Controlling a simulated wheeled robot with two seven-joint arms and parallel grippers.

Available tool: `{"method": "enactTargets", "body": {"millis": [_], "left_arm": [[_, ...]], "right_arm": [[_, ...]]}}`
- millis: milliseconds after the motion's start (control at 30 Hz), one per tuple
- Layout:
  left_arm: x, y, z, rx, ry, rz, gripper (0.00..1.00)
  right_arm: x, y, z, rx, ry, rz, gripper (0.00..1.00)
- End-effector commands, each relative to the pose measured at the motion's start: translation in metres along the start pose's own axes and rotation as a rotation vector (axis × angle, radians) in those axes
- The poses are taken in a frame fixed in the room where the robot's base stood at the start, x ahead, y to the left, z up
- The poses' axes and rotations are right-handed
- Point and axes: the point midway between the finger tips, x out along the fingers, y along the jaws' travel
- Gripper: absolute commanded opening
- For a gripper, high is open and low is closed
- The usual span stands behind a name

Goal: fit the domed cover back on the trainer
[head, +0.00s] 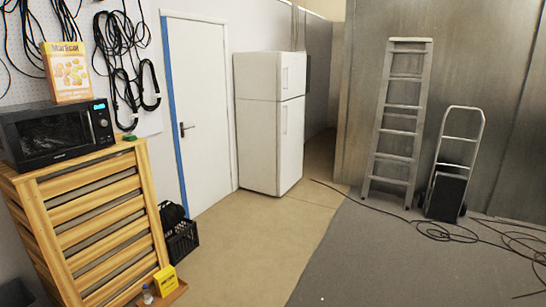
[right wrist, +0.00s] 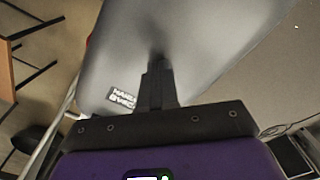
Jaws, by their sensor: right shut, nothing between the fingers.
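No elliptical trainer or domed cover can be made out in the head view. In the right wrist view my right gripper (right wrist: 156,66) is shut and empty, its dark fingers pointing up the picture. A large smooth grey surface (right wrist: 215,45) fills the area beyond the fingertips, with a dark patch around the tips. I cannot tell whether the fingers touch it, or whether it is the cover or another part. A small dark label with white letters (right wrist: 122,97) is to the left of the fingers. My left gripper is in neither view.
In the head view a slatted wooden cabinet (head: 95,225) bears a microwave (head: 60,130). A white fridge (head: 268,125), a ladder (head: 393,130) and a hand truck (head: 452,190) stand at the back. Cables (head: 440,232) lie on the grey mat (head: 380,275). The middle floor is clear.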

Motion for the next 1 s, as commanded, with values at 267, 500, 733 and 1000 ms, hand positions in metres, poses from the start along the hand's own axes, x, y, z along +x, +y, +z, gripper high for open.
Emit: {"method": "enactTargets", "body": {"millis": [267, 500, 733, 1000], "left_arm": [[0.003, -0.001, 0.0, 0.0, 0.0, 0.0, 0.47], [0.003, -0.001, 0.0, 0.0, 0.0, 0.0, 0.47], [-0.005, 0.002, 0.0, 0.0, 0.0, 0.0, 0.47], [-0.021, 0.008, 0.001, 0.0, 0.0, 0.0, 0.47]], "right_arm": [[0.004, 0.0, 0.0, 0.0, 0.0, 0.001, 0.0], [0.004, 0.0, 0.0, 0.0, -0.001, 0.001, 0.0], [-0.007, 0.0, 0.0, 0.0, 0.0, 0.001, 0.0], [-0.03, 0.0, 0.0, -0.001, 0.001, 0.0, 0.0]]}}
